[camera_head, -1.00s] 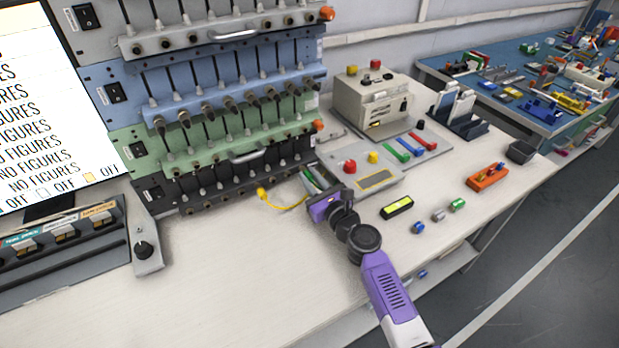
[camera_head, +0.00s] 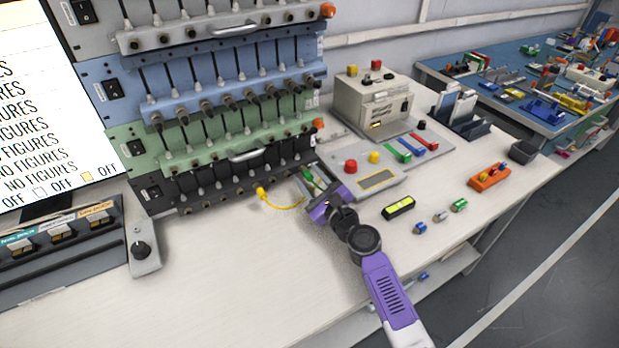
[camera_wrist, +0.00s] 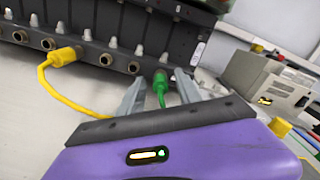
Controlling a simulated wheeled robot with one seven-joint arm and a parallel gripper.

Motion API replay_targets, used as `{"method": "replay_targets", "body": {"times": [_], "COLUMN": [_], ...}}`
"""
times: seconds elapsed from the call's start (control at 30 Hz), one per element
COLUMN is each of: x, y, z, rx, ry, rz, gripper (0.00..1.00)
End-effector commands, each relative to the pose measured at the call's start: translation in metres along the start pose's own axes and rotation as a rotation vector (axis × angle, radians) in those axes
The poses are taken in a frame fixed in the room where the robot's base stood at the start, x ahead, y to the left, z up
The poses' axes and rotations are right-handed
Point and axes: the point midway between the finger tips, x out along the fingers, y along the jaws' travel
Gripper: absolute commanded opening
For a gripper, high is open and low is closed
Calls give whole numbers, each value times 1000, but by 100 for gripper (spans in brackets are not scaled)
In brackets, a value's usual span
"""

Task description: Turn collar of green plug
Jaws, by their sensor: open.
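The green plug (camera_wrist: 160,82) sits at the lower row of sockets on the dark bottom unit (camera_wrist: 95,38), with its green cable hanging down, in the wrist view. In the head view a bit of green (camera_head: 309,180) shows just ahead of my gripper (camera_head: 312,188). In the wrist view my gripper (camera_wrist: 160,88) is open, with one grey finger on each side of the green plug and cable. I cannot tell whether either finger touches the plug. The plug's collar is small and partly unclear.
A yellow plug (camera_wrist: 64,56) with a yellow cable (camera_wrist: 68,100) stands left of my gripper. A grey control panel (camera_head: 375,178) with red and yellow buttons is close on the right. The bench (camera_head: 250,270) in front is mostly clear.

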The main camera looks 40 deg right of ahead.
Motion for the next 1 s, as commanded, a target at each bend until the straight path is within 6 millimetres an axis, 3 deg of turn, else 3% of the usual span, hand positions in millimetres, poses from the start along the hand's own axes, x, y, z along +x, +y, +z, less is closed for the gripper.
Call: {"method": "replay_targets", "body": {"times": [0.17, 0.6, 1.0], "x": [-5, -68, -78], "y": [0, 1, 0], "z": [0, -1, 0], "rx": [0, 1, 0], "ry": [0, 0, 0], "rz": [-1, 1, 0], "gripper": [41, 41, 41]}}
